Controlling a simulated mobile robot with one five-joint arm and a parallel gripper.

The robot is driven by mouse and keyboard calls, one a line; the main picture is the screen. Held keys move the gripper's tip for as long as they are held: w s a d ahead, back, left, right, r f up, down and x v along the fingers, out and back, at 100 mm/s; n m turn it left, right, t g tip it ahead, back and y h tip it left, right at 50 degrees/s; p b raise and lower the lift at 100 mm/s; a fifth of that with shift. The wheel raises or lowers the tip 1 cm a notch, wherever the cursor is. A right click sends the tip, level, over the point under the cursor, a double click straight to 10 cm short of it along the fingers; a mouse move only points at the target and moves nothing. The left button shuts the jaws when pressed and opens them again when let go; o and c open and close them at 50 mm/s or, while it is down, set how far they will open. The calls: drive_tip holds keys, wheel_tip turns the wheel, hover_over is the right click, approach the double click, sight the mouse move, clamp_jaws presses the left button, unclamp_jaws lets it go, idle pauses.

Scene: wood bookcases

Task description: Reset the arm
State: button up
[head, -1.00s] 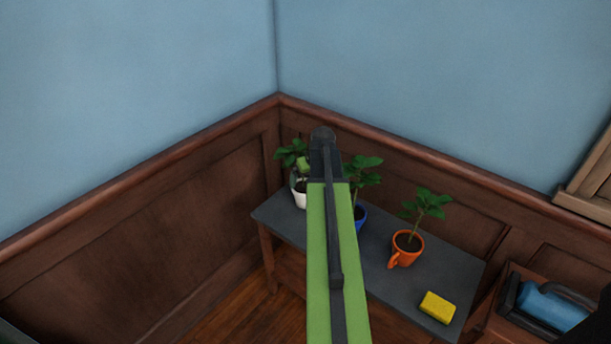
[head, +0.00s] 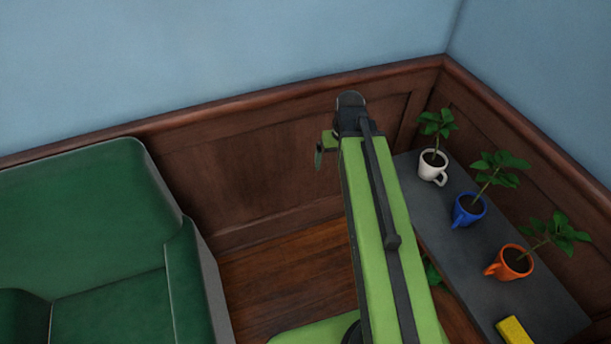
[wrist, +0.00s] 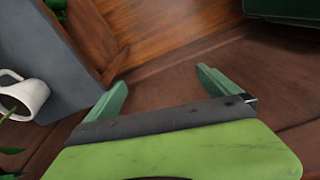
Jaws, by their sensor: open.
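My green arm rises through the middle of the head view. My gripper (head: 322,150) shows at its far end, partly hidden behind the dark wrist joint. In the wrist view my gripper (wrist: 160,90) has its two green fingers wide apart. Nothing is between them; wood panelling and floor show beyond. A white mug (wrist: 25,95) is at the left edge of the wrist view, apart from the fingers.
A dark grey table (head: 480,255) on the right holds a white mug (head: 432,172), a blue mug (head: 467,213) and an orange mug (head: 508,264), each with a plant, and a yellow sponge (head: 514,330). A green armchair (head: 100,230) stands left. Wooden floor (head: 285,275) lies between.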

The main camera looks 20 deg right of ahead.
drive_tip(key=s+a+n+g, duration=0.1)
drive_tip(key=s+a, duration=0.3)
drive_tip(key=a, duration=0.8)
wheel_tip(320, 180, up, 7)
drive_tip(key=p, duration=0.7)
drive_tip(key=shift+w, duration=0.25)
